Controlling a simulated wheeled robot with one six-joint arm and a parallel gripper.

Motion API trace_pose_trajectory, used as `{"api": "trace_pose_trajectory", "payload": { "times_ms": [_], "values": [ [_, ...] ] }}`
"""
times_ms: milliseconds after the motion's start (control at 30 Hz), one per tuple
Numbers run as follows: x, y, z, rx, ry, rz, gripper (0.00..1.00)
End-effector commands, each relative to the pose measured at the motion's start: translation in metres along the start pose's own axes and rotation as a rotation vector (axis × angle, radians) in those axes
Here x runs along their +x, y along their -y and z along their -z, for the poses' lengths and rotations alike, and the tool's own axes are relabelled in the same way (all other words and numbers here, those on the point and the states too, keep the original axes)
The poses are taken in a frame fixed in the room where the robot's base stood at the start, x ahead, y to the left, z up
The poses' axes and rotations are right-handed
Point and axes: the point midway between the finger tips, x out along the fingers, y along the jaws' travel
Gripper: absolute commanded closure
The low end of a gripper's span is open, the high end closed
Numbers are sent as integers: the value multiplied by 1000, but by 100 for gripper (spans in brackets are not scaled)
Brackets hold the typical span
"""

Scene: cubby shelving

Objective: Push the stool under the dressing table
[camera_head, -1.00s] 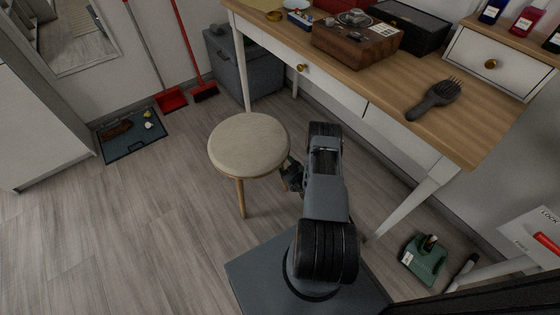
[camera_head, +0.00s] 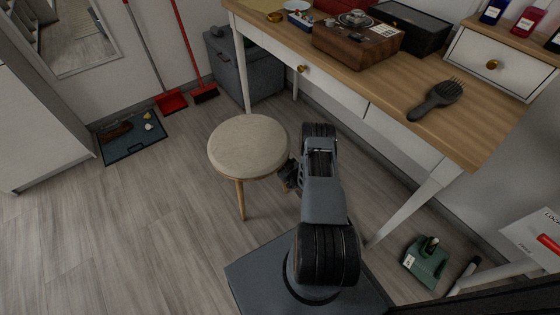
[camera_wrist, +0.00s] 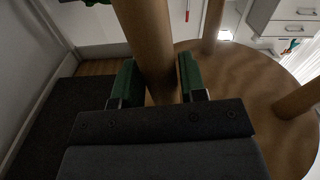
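The stool (camera_head: 249,146) has a round pale wooden seat and wooden legs. It stands on the floor in front of the dressing table (camera_head: 398,73), near the table's left front leg, with its seat outside the tabletop's front edge. My gripper (camera_head: 288,174) is low beside the stool's right side, below seat level. In the wrist view, the green fingers of my gripper (camera_wrist: 158,85) are on either side of a wooden stool leg (camera_wrist: 147,35). The leg nearly fills the gap; I cannot tell whether both fingers press on it. The seat's underside (camera_wrist: 240,85) shows behind.
A grey bin (camera_head: 243,72) stands under the table's left end. A dark tray (camera_head: 132,137) lies on the floor at left, near a red dustpan (camera_head: 170,101). A green object (camera_head: 425,262) stands at lower right. The floor left of the stool is clear.

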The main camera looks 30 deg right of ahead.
Motion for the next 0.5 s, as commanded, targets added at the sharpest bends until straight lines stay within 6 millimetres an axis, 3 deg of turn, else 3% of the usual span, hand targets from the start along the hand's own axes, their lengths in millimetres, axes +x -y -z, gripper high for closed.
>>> {"api": "trace_pose_trajectory", "payload": {
  "times_ms": [367,500],
  "values": [
    [0,0,0,0,0,0,98],
    [0,0,0,0,0,0,100]
  ]
}}
